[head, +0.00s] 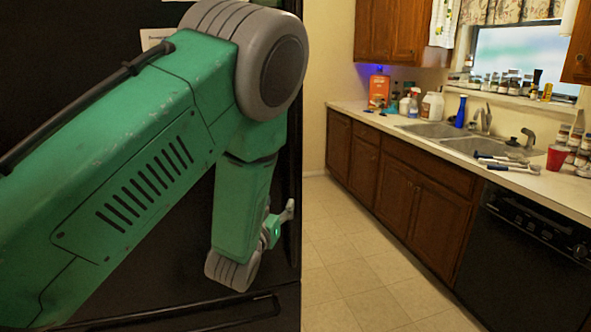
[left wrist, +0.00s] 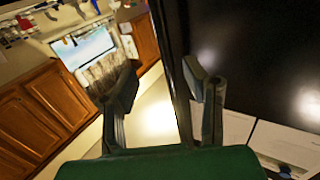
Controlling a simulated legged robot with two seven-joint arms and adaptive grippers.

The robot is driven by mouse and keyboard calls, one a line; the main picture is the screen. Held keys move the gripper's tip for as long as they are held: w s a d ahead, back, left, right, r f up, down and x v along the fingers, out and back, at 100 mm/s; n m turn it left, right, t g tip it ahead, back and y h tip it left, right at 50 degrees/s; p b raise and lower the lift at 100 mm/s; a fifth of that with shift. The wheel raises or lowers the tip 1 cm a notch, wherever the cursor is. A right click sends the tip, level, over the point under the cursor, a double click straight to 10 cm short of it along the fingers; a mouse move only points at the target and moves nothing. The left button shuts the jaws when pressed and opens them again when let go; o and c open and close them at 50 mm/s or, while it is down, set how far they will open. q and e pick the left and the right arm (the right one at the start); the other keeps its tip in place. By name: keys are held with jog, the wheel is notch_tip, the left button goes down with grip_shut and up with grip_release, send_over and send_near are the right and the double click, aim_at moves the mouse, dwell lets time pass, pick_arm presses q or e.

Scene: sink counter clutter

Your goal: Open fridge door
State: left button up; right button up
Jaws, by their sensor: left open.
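The black fridge (head: 90,30) fills the left of the head view, largely hidden behind my green left arm. A long dark handle (head: 205,309) shows low on its front. My left gripper (head: 281,221) is near the fridge's right edge, partly hidden by the wrist. In the left wrist view, my left gripper (left wrist: 162,84) is open and empty. The dark fridge edge (left wrist: 178,65) runs between its two fingers, and the glossy black fridge front (left wrist: 265,45) lies to the right. I cannot tell whether a finger touches the fridge. My right gripper is not in view.
Brown lower cabinets (head: 408,193), a sink (head: 468,140) and a black dishwasher (head: 530,255) line the right wall. Bottles and a red cup (head: 556,157) clutter the counter. The tiled floor (head: 365,265) between fridge and cabinets is clear. White papers (left wrist: 222,125) are on the fridge front.

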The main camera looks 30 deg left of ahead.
aim_at(291, 184)
pick_arm(q)
jog(key=p+x, duration=0.1)
jog(key=x, duration=1.2)
jog(key=shift+a+f+p, duration=0.2)
jog(key=shift+p, duration=0.15)
jog(key=shift+w, duration=0.35)
grip_shut()
